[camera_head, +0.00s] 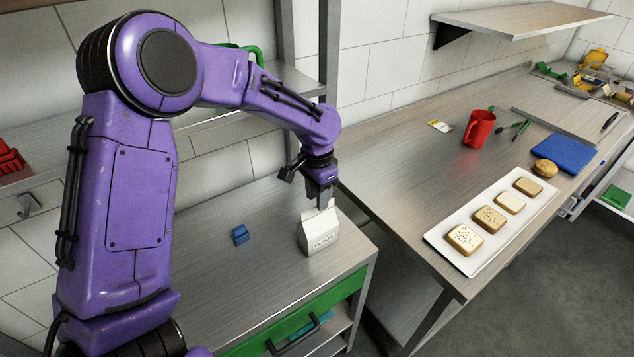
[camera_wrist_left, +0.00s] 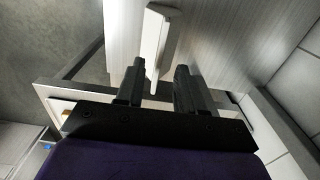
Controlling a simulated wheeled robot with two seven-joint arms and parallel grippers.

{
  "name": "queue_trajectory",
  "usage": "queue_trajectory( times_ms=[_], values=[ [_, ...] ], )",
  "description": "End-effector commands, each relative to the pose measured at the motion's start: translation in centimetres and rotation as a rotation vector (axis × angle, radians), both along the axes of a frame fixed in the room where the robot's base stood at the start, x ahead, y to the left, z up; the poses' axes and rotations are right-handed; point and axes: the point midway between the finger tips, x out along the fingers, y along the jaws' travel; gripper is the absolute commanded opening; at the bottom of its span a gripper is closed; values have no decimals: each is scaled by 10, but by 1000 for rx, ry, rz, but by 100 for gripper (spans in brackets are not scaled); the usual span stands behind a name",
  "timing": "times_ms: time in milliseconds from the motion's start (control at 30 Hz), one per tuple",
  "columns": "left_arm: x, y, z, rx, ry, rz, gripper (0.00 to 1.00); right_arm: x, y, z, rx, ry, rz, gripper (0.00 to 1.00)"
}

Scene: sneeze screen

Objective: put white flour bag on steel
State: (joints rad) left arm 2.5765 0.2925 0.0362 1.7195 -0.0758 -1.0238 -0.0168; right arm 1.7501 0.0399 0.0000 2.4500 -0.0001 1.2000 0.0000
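The white flour bag (camera_head: 319,232), with a folded crest and the word FLOUR, stands upright on the lower steel-topped cabinet (camera_head: 262,290). My left gripper (camera_head: 322,203) points down from above at its crest. In the left wrist view, the white bag (camera_wrist_left: 157,40) shows beyond my left gripper (camera_wrist_left: 160,88), with its narrow crest between the two fingers. The fingers are apart, with a visible gap on the right of the crest; contact on the left is unclear. A brushed steel counter (camera_head: 395,205) runs along the right. My right gripper is out of view.
A small blue block (camera_head: 240,235) lies left of the bag. The counter holds a white tray (camera_head: 447,260) of bread slices, a red mug (camera_head: 479,128) and a blue board (camera_head: 563,152). Its near left part is clear. A steel post (camera_head: 329,60) stands behind my gripper.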

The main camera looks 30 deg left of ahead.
Motion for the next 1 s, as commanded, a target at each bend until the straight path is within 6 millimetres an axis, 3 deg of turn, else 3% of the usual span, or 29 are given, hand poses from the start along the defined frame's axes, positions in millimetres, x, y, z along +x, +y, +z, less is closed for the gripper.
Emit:
queue_trajectory(
  times_ms=[200,333,500,1000],
  values=[
    [0,0,54,0,-4,0,37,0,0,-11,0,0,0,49],
    [0,0,73,1,-1,0,37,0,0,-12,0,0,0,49],
    [0,0,81,0,0,0,37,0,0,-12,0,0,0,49],
    [0,0,81,0,0,-1,37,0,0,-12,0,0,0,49]
  ],
)
